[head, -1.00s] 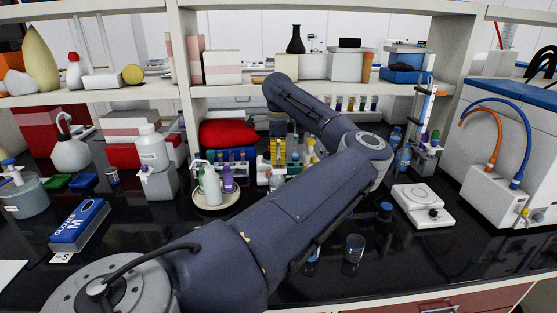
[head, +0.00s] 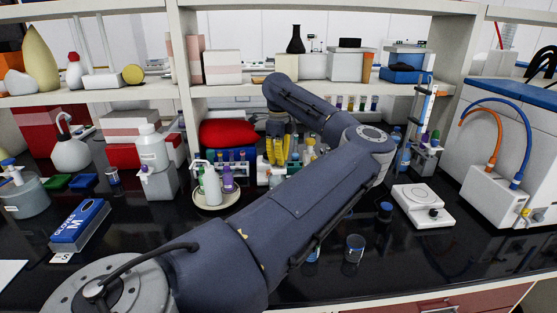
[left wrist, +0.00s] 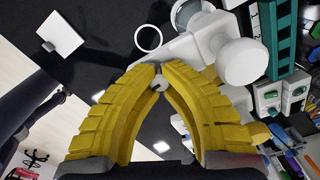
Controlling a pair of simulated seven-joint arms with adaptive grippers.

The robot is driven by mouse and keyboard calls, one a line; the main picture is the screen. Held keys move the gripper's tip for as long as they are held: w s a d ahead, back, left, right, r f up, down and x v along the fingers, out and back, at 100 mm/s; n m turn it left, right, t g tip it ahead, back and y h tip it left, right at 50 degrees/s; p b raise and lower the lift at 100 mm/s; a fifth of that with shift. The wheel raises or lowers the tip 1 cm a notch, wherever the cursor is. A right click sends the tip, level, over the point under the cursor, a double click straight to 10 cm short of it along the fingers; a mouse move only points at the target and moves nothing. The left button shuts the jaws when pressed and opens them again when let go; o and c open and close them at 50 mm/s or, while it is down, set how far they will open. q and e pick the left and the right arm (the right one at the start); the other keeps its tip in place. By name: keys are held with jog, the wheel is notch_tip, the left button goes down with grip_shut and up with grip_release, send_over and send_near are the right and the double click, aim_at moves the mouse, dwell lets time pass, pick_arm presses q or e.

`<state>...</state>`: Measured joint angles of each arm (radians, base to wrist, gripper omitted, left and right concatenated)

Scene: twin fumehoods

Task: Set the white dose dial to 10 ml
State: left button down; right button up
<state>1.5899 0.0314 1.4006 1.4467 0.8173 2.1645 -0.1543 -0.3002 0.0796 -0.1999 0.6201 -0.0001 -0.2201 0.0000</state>
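My left gripper (head: 277,161) has yellow fingers and reaches down at the back middle of the bench, beside the tube racks. In the left wrist view its fingertips (left wrist: 158,74) have come together around a small whitish knob, which looks like the dose dial (left wrist: 160,85). A white device with a large round cap (left wrist: 245,61) lies just right of the fingertips in that view. The dial's scale and setting cannot be read, and my fingers hide part of it. In the head view my forearm and fingers cover much of this spot. My right gripper is not in view.
A white bottle on a round dish (head: 211,187) stands left of my gripper. A tube rack (head: 235,168) and red bag (head: 228,133) are behind it. A glass beaker (head: 354,249) and white plate device (head: 423,205) stand right of my arm.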

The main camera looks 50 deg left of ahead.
pick_arm(q)
jog(key=shift+w, duration=0.1)
jog(key=c, duration=1.3)
grip_release()
jog(key=shift+r, duration=0.15)
notch_tip(320, 180, up, 12)
jog(key=shift+f, duration=0.1)
